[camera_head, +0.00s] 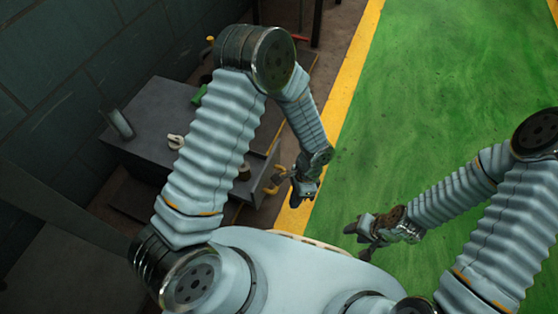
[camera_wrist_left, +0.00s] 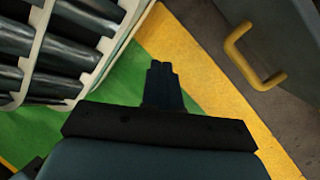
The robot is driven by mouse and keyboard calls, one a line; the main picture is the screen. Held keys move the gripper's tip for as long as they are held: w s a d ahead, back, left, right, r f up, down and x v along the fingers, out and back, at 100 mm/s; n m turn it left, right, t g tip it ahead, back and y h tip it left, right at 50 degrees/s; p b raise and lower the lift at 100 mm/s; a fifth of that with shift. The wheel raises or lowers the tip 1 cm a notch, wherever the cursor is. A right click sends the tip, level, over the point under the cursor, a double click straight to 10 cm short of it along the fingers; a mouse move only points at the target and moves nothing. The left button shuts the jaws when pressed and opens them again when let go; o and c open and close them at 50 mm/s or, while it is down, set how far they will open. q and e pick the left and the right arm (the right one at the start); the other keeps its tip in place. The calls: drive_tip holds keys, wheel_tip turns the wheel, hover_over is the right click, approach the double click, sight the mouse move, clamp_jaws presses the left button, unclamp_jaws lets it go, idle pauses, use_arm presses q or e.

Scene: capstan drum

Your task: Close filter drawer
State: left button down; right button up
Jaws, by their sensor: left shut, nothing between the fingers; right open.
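A grey cabinet (camera_head: 160,95) stands by the wall left of centre in the head view, partly hidden by my left arm. A yellow handle (camera_head: 275,180) shows at its lower right side. In the left wrist view a yellow bracket handle (camera_wrist_left: 250,55) sits on a dark grey panel (camera_wrist_left: 285,30) at the upper right. My right gripper (camera_head: 362,241) is open and empty over the green floor.
A yellow floor line (camera_head: 345,85) separates the brown floor by the cabinet from the green floor (camera_head: 440,70), which is clear. A pale knob (camera_head: 176,141) and a green item (camera_head: 199,95) are on the cabinet top. My ribbed body part fills the wrist view's upper left.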

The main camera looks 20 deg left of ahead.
use_arm(q)
drive_tip(key=w+d+r+m+t+y+b, duration=0.2)
drive_tip(key=w+r+m+t+y, duration=0.3)
drive_tip(key=w+r+m+y, duration=0.3)
drive_tip(key=n+b, duration=0.2)
approach(269, 164)
drive_tip(key=shift+g, duration=0.3)
drive_tip(key=x, duration=0.5)
drive_tip(key=shift+w+d+f, duration=0.1)
drive_tip(key=shift+w+f, duration=0.2)
drive_tip(key=shift+f, duration=0.15)
drive_tip(key=shift+a+m, duration=0.3)
drive_tip(key=shift+a, duration=0.1)
drive_tip(key=shift+a, duration=0.1)
drive_tip(key=w+a+b, duration=0.1)
drive_tip(key=a, duration=1.8)
drive_tip(key=shift+w, duration=0.25)
drive_tip(key=shift+r, duration=0.1)
